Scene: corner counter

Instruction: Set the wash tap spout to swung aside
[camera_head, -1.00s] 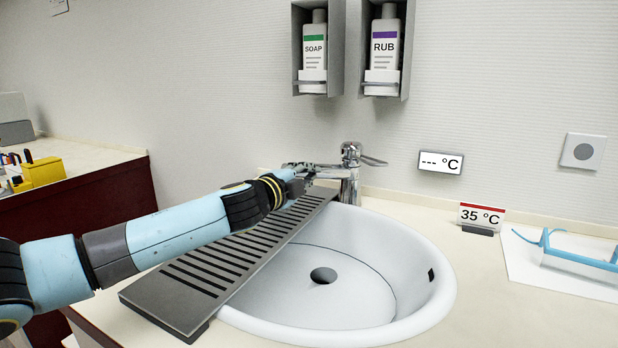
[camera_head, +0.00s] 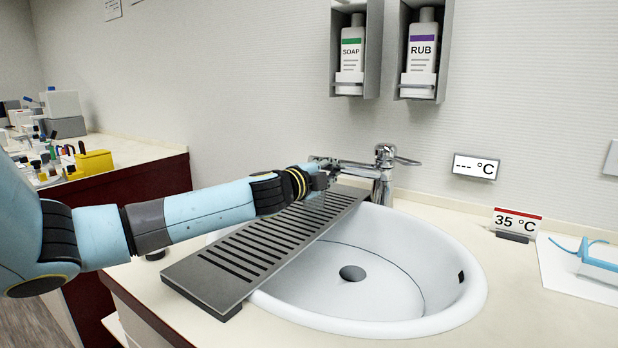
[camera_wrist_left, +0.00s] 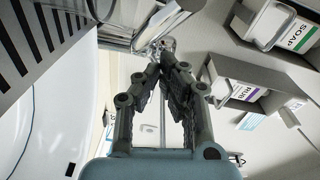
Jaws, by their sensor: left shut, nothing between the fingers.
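The chrome wash tap (camera_head: 384,172) stands upright at the back of the basin. Its spout (camera_head: 352,165) points left, along the wall and over the back end of the slotted grey board, not over the basin's middle. My left gripper (camera_head: 322,180) is beside the spout's outer end, on its near side, and partly hides it. I cannot tell whether they touch. In the left wrist view the gripper's fingers (camera_wrist_left: 165,75) are together and empty, with chrome tap parts beyond them. My right gripper is not in view.
The slotted board (camera_head: 215,287) lies across the left side of the white basin (camera_head: 400,290). Soap (camera_head: 351,55) and rub (camera_head: 421,55) dispensers hang above the tap. A 35 °C sign (camera_head: 516,222) and blue glasses (camera_head: 597,257) are at the right.

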